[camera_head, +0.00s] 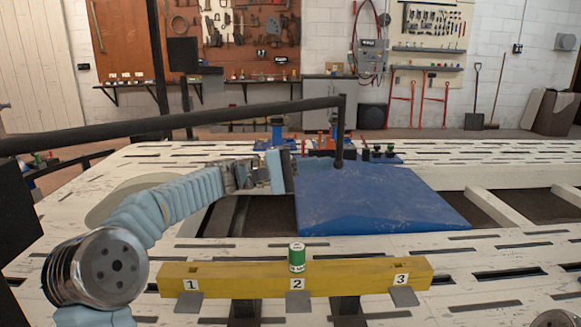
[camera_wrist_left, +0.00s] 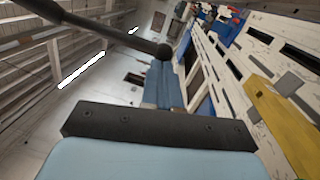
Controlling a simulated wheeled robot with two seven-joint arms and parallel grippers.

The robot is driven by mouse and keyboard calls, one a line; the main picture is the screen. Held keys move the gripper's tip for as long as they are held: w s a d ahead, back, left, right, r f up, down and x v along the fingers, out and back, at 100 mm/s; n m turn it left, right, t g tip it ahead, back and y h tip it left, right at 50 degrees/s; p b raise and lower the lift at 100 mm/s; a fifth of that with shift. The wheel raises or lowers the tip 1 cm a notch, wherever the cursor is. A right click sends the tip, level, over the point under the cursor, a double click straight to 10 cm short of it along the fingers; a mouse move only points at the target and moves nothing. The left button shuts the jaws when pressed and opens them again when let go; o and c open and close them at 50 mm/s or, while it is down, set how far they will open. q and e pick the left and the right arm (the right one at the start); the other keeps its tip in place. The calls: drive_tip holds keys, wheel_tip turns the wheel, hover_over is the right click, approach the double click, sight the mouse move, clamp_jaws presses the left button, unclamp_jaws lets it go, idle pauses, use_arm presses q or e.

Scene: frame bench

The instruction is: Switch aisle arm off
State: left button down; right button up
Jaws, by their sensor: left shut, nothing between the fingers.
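A black tubular arm (camera_head: 230,112) comes in from the left above the bench, runs to the right, and bends down to a rounded end near the blue panel. It also shows at the upper left of the left wrist view (camera_wrist_left: 110,33), its round end just beyond my fingers. My left gripper (camera_head: 283,171) is shut and empty, below the tube and left of its downward end, with a gap visible in the head view. In the left wrist view its light blue fingers (camera_wrist_left: 163,85) point toward the round end. No switch can be made out. My right gripper is not in view.
A blue panel (camera_head: 385,205) lies on the slotted pale bench (camera_head: 500,240). In front is a yellow beam (camera_head: 350,277) marked 1, 2, 3, with a green and white can (camera_head: 297,257) at 2. Small dark knobs (camera_head: 377,152) and blue fixtures stand behind the panel.

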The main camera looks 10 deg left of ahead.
use_arm(q)
drive_tip(key=s+d+m+g+b, duration=0.3)
drive_tip(key=s+d+g, duration=0.3)
drive_tip(key=s+d, duration=0.3)
drive_tip(key=s+d+m+g+b, duration=0.4)
drive_tip(key=s+d, duration=0.5)
drive_tip(key=s, duration=0.8)
drive_tip(key=shift+s+d+g+y+b, duration=0.15)
drive_tip(key=shift+s+g+y+b, duration=0.25)
drive_tip(key=shift+g+b, duration=0.55)
drive_tip(key=v, duration=1.4)
drive_tip(key=shift+w, duration=0.2)
drive_tip(key=shift+f, duration=0.1)
